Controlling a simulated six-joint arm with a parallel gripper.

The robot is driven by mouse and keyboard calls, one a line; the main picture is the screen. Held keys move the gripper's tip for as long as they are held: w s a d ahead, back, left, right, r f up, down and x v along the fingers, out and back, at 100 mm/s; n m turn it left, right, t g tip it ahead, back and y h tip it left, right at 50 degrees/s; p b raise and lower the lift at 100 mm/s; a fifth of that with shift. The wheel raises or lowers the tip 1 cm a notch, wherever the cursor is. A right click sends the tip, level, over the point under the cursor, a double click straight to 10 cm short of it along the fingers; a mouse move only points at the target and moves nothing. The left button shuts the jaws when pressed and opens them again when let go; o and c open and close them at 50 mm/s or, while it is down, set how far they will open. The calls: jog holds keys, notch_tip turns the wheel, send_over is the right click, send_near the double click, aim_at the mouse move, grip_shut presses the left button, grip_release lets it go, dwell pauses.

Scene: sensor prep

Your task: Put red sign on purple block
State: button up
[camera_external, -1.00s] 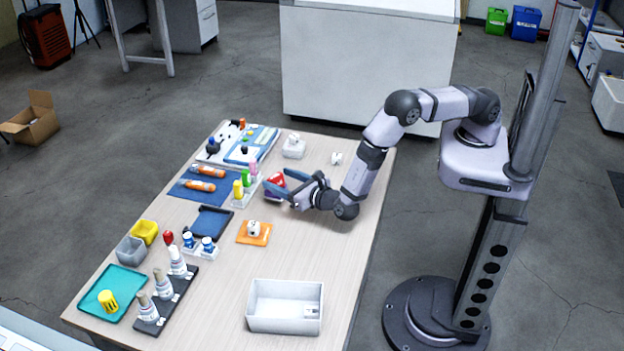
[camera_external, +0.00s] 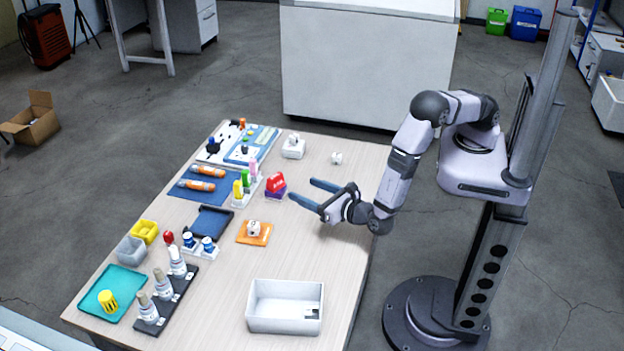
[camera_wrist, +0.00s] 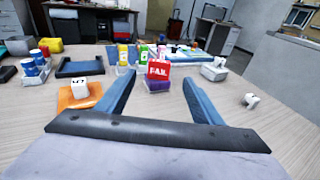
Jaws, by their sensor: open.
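The red sign (camera_external: 276,181), lettered "FAIL" in the wrist view (camera_wrist: 158,70), stands on top of the purple block (camera_external: 274,193). The block also shows under it in the wrist view (camera_wrist: 157,86). The sign looks upright and faces my gripper. My gripper (camera_external: 306,193) is open and empty, to the right of the sign and block in the external view. In the wrist view, its blue fingers (camera_wrist: 159,93) are spread on either side of the sign and block, which lie beyond them. The fingers are apart from both.
Bottles with coloured caps (camera_external: 242,185) stand close to the left of the block. An orange mat (camera_external: 243,238) with a white cube (camera_external: 254,228) lies nearer the front. A white bin (camera_external: 284,328) is at the front right. The table to the block's right is mostly clear.

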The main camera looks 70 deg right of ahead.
jog(key=shift+s+a, duration=0.2)
jog(key=shift+s, duration=0.15)
jog(key=s+d+r+m+g+h, duration=0.1)
jog(key=s+d+m+g, duration=0.25)
jog(key=d, duration=0.35)
jog(key=s+d+r+m+g+h, duration=0.1)
jog(key=s+d+m+g, duration=0.1)
jog(key=d+m+g, duration=0.45)
jog(key=s+d+r+m+g+h, duration=0.1)
jog(key=s+d+m+g, duration=0.15)
jog(key=d, duration=0.65)
jog(key=s+d+r+m+g+y, duration=0.1)
jog(key=s+r+m+g+y, duration=0.1)
jog(key=s+m+y, duration=0.8)
jog(key=s+m, duration=0.3)
jog(key=m, duration=0.5)
jog(key=shift+s+d, duration=0.4)
jog(key=shift+m, duration=0.25)
